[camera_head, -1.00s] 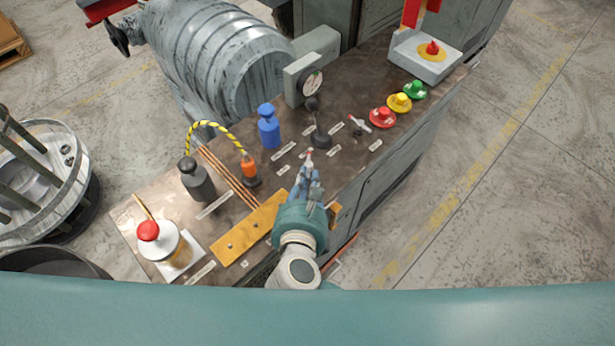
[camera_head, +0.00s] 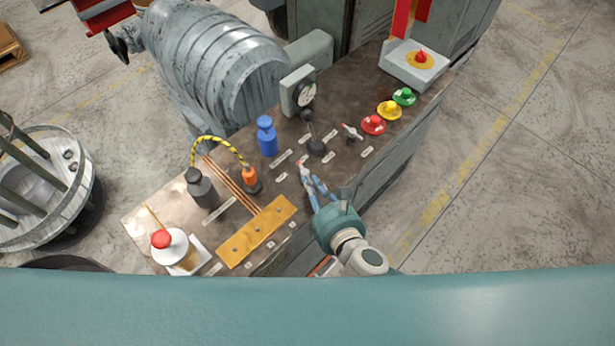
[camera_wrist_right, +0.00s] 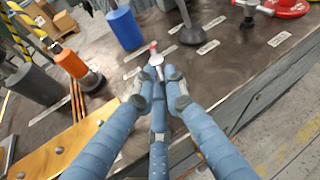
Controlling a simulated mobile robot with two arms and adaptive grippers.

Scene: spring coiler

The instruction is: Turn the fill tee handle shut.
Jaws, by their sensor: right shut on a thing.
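A small pale handle with a red tip (camera_wrist_right: 155,60) stands on the bench top just at the fingertips in the right wrist view. It also shows in the head view (camera_head: 303,166). My right gripper (camera_head: 311,182), with blue fingers, reaches it from the lower right and is shut on it. In the right wrist view the fingertips (camera_wrist_right: 162,78) close around its lower end, which they partly hide. A second red-tipped handle (camera_head: 351,132) stands farther right, apart from the gripper. Labels are too small to read. My left gripper is not in view.
A black-knobbed lever (camera_head: 315,145), a blue bottle (camera_head: 266,138) and an orange cylinder (camera_head: 251,178) stand close by. Red (camera_head: 373,124), yellow (camera_head: 389,109) and green (camera_head: 404,96) buttons line the right side. A brass bar (camera_head: 256,232) lies front left.

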